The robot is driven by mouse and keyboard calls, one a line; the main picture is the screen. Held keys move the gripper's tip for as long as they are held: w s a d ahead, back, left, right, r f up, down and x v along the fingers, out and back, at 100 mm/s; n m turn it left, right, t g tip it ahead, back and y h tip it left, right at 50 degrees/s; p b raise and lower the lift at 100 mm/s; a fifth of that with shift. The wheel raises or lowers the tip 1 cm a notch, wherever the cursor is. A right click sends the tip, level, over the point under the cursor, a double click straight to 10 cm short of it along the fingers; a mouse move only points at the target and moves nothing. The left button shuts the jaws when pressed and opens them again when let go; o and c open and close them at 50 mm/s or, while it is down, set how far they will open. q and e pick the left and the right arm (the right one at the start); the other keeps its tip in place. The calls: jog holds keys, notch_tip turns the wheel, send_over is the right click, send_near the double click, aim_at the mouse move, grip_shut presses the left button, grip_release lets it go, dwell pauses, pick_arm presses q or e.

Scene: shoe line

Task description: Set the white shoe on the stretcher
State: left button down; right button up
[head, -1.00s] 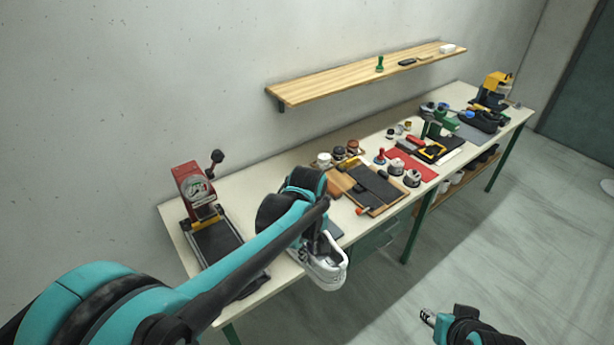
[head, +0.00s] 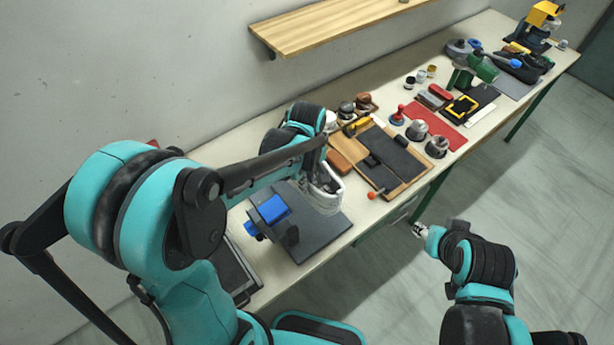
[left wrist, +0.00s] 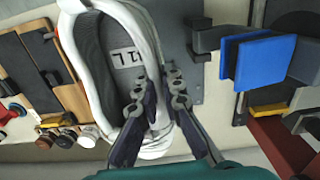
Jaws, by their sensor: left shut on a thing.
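The white shoe (head: 326,200) hangs from my left gripper, over or near the dark grey plate (head: 335,237); I cannot tell if they touch. In the left wrist view the fingers of my left gripper (left wrist: 157,85) are shut on the white rim of the shoe (left wrist: 70,45), with its grey insole marked "L" facing the camera. A fixture with blue pads (head: 272,208) stands on the plate, beside the shoe; it may be the stretcher. Its blue pads (left wrist: 258,60) show right of the shoe in the left wrist view. My right gripper (head: 418,231) is small, off the bench's front edge.
A wooden board with dark panels (head: 398,157) lies right of the shoe. Beyond it are round pots (head: 437,147), a red mat (head: 452,135), a green tool (head: 475,68) and a yellow machine (head: 541,14). A wooden shelf (head: 330,25) is on the wall.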

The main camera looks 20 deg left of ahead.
pick_arm(q)
jog(key=shift+w+a+f+b, duration=0.1)
jog(key=shift+w+f+b, duration=0.1)
jog(key=shift+f, duration=0.35)
jog(key=shift+w+f+b, duration=0.1)
jog(key=shift+w+f, duration=0.05)
jog(key=shift+f, duration=0.4)
jog(key=shift+s+f+b, duration=0.15)
jog(key=shift+f+b, duration=0.3)
jog(key=shift+f, duration=0.05)
notch_tip(320, 180, down, 11)
jog(key=b, duration=0.8)
jog(key=shift+r, duration=0.1)
pick_arm(e)
notch_tip(320, 180, down, 11)
jog(key=shift+w+r, duration=0.2)
jog(key=shift+w, duration=0.1)
pick_arm(q)
jog(key=shift+f+b, duration=0.45)
jog(key=shift+b, duration=0.2)
pick_arm(e)
jog(key=shift+f, duration=0.45)
pick_arm(q)
jog(key=c, duration=1.6)
grip_release()
jog(key=shift+r, duration=0.1)
notch_tip(320, 180, up, 12)
jog(key=shift+f, duration=0.1)
